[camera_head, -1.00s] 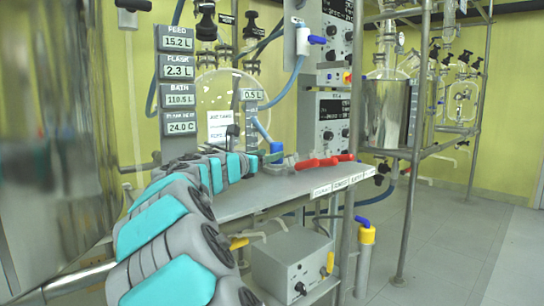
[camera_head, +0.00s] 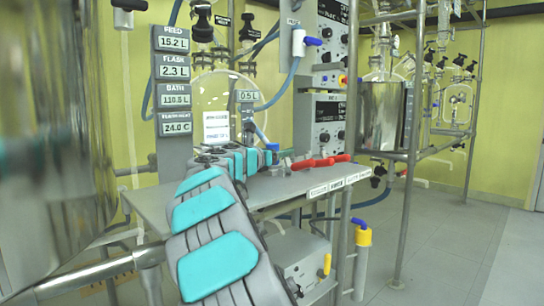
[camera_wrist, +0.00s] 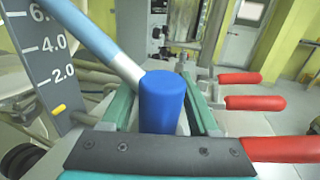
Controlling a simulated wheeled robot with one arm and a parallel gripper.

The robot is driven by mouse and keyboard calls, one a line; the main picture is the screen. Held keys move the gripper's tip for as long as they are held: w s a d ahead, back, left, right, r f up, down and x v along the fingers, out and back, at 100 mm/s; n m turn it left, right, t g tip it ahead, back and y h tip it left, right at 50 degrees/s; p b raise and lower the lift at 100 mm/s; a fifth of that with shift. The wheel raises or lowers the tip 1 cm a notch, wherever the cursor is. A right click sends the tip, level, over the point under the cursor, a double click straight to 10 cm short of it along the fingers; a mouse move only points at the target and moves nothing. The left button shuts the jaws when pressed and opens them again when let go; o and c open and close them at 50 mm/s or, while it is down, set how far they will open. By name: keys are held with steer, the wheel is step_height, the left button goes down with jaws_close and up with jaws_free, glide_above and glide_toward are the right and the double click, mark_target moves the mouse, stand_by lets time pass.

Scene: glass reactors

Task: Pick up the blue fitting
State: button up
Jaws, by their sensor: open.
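The blue fitting (camera_wrist: 162,102) is an upright blue cylinder with a pale blue tube running up and left beside it in the wrist view. It shows small in the head view (camera_head: 272,148), above the bench behind my arm. My gripper (camera_wrist: 162,90) is open, with one teal finger on each side of the fitting. The fitting appears between the fingers; a clear gap shows on its right, and I cannot tell whether the left finger touches it. Its lower end is hidden behind the dark gripper bar. In the head view my gripper (camera_head: 262,160) is small and partly hidden by my arm.
Several red handles (camera_wrist: 240,78) lie right of my gripper, close to it. A grey scale plate (camera_wrist: 50,65) stands at the left. The labelled bench (camera_head: 305,190) carries the fittings, with control boxes (camera_head: 325,125) behind. Open floor lies at the right.

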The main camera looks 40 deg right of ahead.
jaws_close()
stand_by(0.3)
steer(key=shift+r, duration=0.1)
